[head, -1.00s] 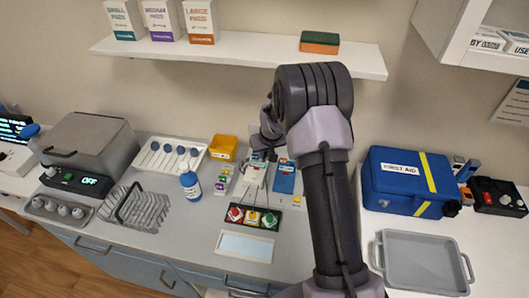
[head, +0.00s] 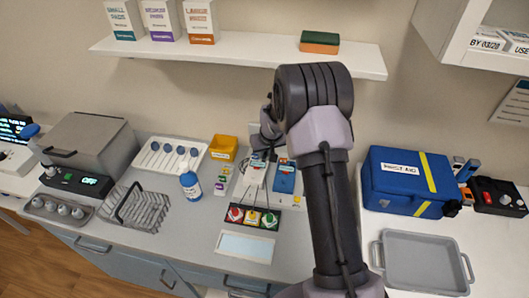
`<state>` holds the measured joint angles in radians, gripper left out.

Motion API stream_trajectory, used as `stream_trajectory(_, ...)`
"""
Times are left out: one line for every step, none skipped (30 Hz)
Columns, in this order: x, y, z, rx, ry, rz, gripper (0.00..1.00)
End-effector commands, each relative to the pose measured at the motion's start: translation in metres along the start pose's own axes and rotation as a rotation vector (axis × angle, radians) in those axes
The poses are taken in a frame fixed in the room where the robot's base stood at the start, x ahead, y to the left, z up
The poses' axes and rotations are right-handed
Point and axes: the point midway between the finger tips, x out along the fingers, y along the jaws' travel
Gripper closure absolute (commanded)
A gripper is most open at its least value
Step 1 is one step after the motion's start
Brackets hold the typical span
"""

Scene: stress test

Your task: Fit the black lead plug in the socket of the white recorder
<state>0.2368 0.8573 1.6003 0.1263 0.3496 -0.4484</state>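A small white device (head: 255,174), which looks like the recorder, stands on the counter beside a blue device (head: 285,179). Its socket is too small to make out. My gripper (head: 264,154) is low at the back of these two devices, partly hidden by my own arm. Its fingers are dark and small here, so I cannot tell whether they are open or shut. I cannot make out the black lead plug, nor whether the gripper holds it.
A black strip with red, yellow and green pieces (head: 252,218) lies in front of the devices. A yellow bin (head: 223,147) and a blue-labelled bottle (head: 190,185) stand left. A blue first aid box (head: 408,180) and a grey tray (head: 424,262) are right. A shelf (head: 240,52) hangs above.

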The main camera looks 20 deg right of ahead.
Motion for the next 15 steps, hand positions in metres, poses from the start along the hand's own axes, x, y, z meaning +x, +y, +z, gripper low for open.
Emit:
stream_trajectory(0.0002,-0.0001,0.0003,0.000,-0.001,0.000,0.76)
stream_trajectory(0.0002,-0.0001,0.0003,0.000,-0.001,0.000,0.76)
stream_trajectory(0.0002,-0.0001,0.0003,0.000,-0.001,0.000,0.76)
stream_trajectory(0.0002,-0.0001,0.0002,0.000,0.000,0.000,0.76)
stream_trajectory(0.0002,-0.0001,0.0002,0.000,0.000,0.000,0.76)
stream_trajectory(0.0002,-0.0001,0.0002,0.000,0.000,0.000,0.76)
stream_trajectory(0.0002,-0.0001,0.0002,0.000,0.000,0.000,0.76)
stream_trajectory(0.0001,-0.0001,0.0002,0.000,0.000,0.000,0.76)
stream_trajectory(-0.0003,-0.0001,0.0000,0.000,0.000,0.000,0.76)
stream_trajectory(-0.0010,-0.0001,-0.0003,0.000,0.000,0.000,0.76)
stream_trajectory(-0.0018,-0.0001,-0.0007,0.000,0.000,0.000,0.76)
stream_trajectory(-0.0034,-0.0001,-0.0013,0.000,0.000,0.000,0.76)
stream_trajectory(-0.0048,-0.0001,-0.0019,0.000,0.000,0.000,0.76)
stream_trajectory(-0.0064,-0.0001,-0.0026,0.000,0.000,0.000,0.76)
stream_trajectory(-0.0086,-0.0001,-0.0035,0.000,0.000,0.000,0.76)
